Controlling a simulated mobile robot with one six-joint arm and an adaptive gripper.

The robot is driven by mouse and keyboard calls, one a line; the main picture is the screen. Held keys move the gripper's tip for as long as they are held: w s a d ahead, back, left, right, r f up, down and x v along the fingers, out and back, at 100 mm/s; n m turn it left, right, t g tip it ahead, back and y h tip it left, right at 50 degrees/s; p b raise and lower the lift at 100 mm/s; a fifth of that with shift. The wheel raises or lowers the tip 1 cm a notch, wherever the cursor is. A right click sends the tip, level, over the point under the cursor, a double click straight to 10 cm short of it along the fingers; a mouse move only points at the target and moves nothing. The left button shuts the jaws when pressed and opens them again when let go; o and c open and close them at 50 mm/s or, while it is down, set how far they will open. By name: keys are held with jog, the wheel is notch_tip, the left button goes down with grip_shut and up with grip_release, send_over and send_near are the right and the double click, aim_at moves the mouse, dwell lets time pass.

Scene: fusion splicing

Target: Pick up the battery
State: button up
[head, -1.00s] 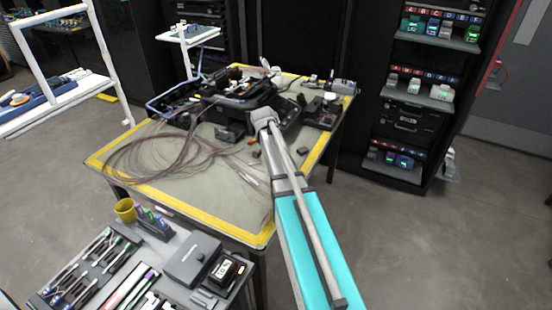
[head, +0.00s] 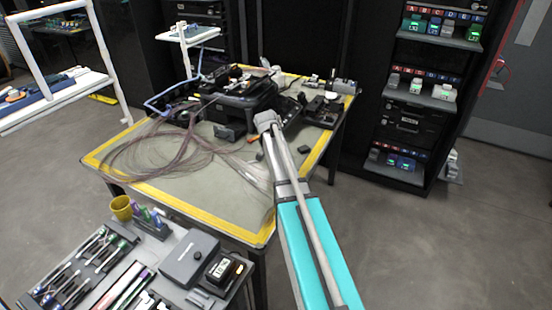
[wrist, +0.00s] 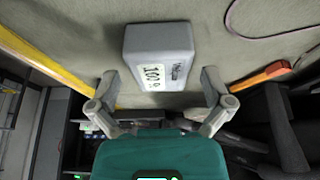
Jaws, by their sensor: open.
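The battery is a grey block with a white label (wrist: 155,62). It lies on the table mat, in the upper middle of the wrist view. My gripper (wrist: 160,82) is open and empty. Its two fingers are apart, one to each side of the battery's near end in the picture. I cannot tell how far above the mat they are. In the head view my arm hides the fingers.
A yellow-bordered table (head: 175,205) carries a black splicing machine (head: 245,95) and loose fibre loops (head: 165,150). An orange item (wrist: 262,76) lies to the right of the battery in the wrist view. A tool cart (head: 150,262) stands at the front left.

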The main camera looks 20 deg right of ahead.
jog(key=shift+w+d+f, duration=0.1)
jog(key=shift+d+f, duration=0.05)
jog(key=shift+f, duration=0.25)
dwell(0.3)
jog(key=c, duration=1.3)
jog(key=shift+r, duration=0.1)
notch_tip(320, 180, up, 3)
jog(key=shift+f+p, duration=0.2)
jog(key=shift+p, duration=1)
jog(key=s+r+p, duration=1)
jog(key=s, duration=0.4)
jog(key=shift+a, duration=0.3)
jog(key=shift+r, duration=0.1)
